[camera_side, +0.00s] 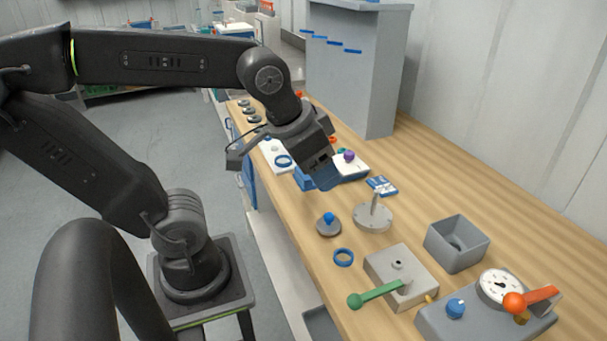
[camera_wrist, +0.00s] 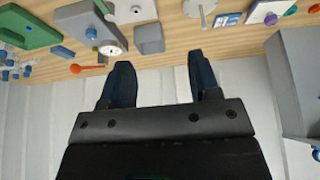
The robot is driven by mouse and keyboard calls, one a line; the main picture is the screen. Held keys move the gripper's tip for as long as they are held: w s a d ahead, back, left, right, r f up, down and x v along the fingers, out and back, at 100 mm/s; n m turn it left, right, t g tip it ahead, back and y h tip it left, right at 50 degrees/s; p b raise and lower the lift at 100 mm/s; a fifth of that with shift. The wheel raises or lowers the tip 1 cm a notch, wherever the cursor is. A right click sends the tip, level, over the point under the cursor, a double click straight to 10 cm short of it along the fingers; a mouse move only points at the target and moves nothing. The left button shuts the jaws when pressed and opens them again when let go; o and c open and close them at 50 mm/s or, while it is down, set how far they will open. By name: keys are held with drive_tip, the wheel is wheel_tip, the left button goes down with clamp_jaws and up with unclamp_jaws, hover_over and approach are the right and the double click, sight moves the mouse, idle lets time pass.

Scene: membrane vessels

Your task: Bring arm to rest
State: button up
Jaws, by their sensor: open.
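My gripper (camera_side: 318,174) is raised above the workbench in the side view, with blue fingers pointing down and to the right. In the wrist view my gripper (camera_wrist: 160,84) shows two dark blue fingers spread apart with nothing between them. The fingers stand clear of the grey square cup in the wrist view. My arm is bent, with its upper links reaching across from the left of the side view.
The wooden bench (camera_side: 500,210) carries a grey square cup (camera_side: 457,243), a green-handled valve block (camera_side: 401,277), a gauge unit (camera_side: 485,308), a blue ring (camera_side: 343,257), a round metal plate with a post (camera_side: 373,216) and a blue-knobbed disc (camera_side: 328,225). A grey cabinet (camera_side: 355,75) stands behind.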

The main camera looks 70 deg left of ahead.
drive_tip(key=shift+s+a+f, duration=0.1)
drive_tip(key=shift+s+f, duration=0.25)
drive_tip(key=shift+s, duration=0.25)
drive_tip(key=shift+s+f, duration=0.35)
drive_tip(key=shift+s, duration=0.2)
